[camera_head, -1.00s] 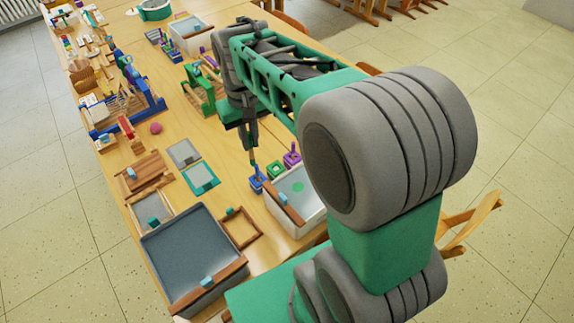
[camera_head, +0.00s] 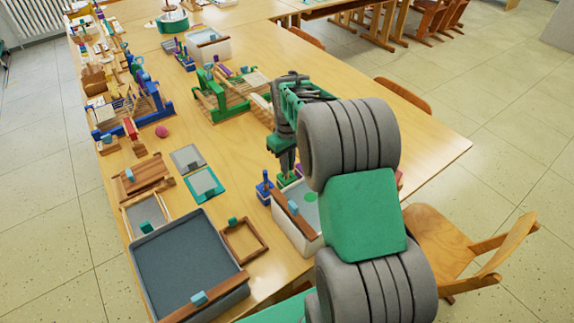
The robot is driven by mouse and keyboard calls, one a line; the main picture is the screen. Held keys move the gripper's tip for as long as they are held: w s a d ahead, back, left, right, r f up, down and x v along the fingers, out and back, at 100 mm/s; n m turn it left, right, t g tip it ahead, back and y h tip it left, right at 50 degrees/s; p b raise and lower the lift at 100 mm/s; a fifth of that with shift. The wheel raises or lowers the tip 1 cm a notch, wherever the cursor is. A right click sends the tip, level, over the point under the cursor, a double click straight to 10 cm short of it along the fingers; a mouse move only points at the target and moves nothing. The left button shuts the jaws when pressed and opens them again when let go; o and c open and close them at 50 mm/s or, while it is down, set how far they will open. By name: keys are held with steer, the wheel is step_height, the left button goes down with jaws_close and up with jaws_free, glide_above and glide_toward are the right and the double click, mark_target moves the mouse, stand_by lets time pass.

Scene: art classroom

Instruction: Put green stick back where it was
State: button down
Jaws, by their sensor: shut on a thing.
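My gripper (camera_head: 287,168) points straight down and is shut on the green stick, which is mostly hidden between the fingers. The fingertips are directly above the small green holder (camera_head: 287,181). From this angle I cannot tell whether the stick's lower end is inside the holder or just over it. A blue holder with a blue stick (camera_head: 264,188) stands just left of the green one. The purple holder is hidden behind my gripper and arm.
A white bin (camera_head: 292,226) with a wooden bar stands right in front of the holders. A large grey tray (camera_head: 190,262), a wooden frame (camera_head: 243,240) and a green loom (camera_head: 214,97) are nearby. A chair (camera_head: 460,250) stands at right.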

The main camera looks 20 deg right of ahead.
steer(key=shift+f, duration=0.35)
steer(key=c, duration=1.5)
jaws_free()
step_height(320, 180, up, 13)
steer(key=s+a+f+m+t, duration=0.1)
steer(key=s+a, duration=0.2)
steer(key=s, duration=0.3)
steer(key=s+a+f+m+t, duration=0.1)
steer(key=s+a, duration=0.3)
steer(key=s, duration=0.2)
steer(key=s+a+f+m+t, duration=0.1)
steer(key=s+a, duration=0.3)
steer(key=s, duration=0.2)
steer(key=shift+a, duration=0.1)
